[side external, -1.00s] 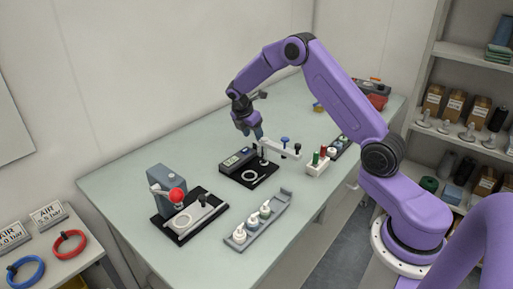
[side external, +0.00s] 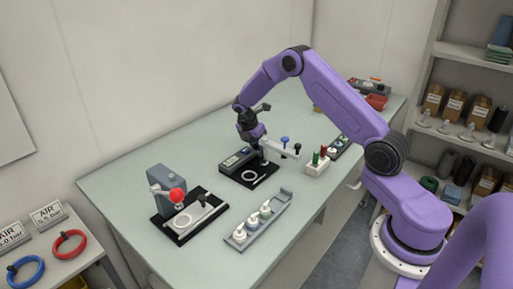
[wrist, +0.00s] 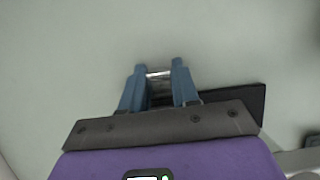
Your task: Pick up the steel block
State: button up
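In the wrist view, my gripper (wrist: 158,72) has its two blue fingers on either side of a small shiny metallic piece, which looks like the steel block (wrist: 159,74). The piece spans the space between the fingertips with no clear gap. I cannot tell whether the fingers press on it or only stand around it. In the side external view, my gripper (side external: 258,142) is low over the table, behind the black fixture plate. The fingertips and the block are too small and covered to make out there.
A red-knobbed press (side external: 177,196), a grey tray (side external: 266,222) of bottles and a white rack (side external: 317,167) stand nearby.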

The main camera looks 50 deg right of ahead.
grip_shut()
jog(key=shift+r, duration=0.15)
notch_tip(320, 180, up, 15)
jog(key=s+a, duration=0.8)
jog(key=a, duration=0.5)
jog(key=shift+a+f, duration=0.15)
jog(key=shift+f, duration=2.9)
jog(key=shift+a+f, duration=0.1)
jog(key=shift+f, duration=2.95)
jog(key=shift+f, duration=0.3)
jog(key=shift+f, duration=0.3)
